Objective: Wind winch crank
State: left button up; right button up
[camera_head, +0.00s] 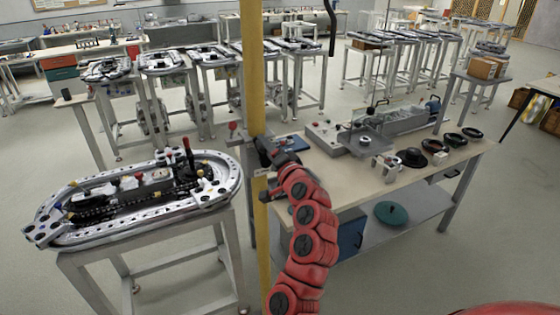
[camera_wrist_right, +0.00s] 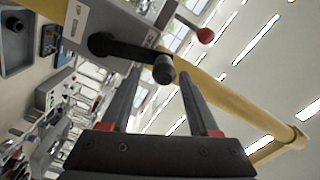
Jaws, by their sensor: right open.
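The winch is a grey box (camera_wrist_right: 92,22) fixed to a yellow post, seen in the right wrist view. Its black crank arm (camera_wrist_right: 125,48) ends in a dark round handle (camera_wrist_right: 163,68). My right gripper (camera_wrist_right: 160,73) is open, with one finger on each side of the handle in the picture. I cannot tell whether the fingers touch it. In the head view my right gripper (camera_head: 268,150) is at the yellow post (camera_head: 255,85) and hides most of the winch. A red ball knob (camera_wrist_right: 205,35) sticks out past the winch. My left gripper is not in view.
A workbench (camera_head: 345,185) with trays, black rings and small parts stands right of the post. An oval track on a stand (camera_head: 70,238) is at the left. More track stands fill the back. The floor between the left stand and the post has some room.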

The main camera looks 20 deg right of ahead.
jog(key=s+p, duration=1.1)
jog(key=s, duration=0.6)
jog(key=shift+d, duration=0.4)
jog(key=shift+f, duration=0.15)
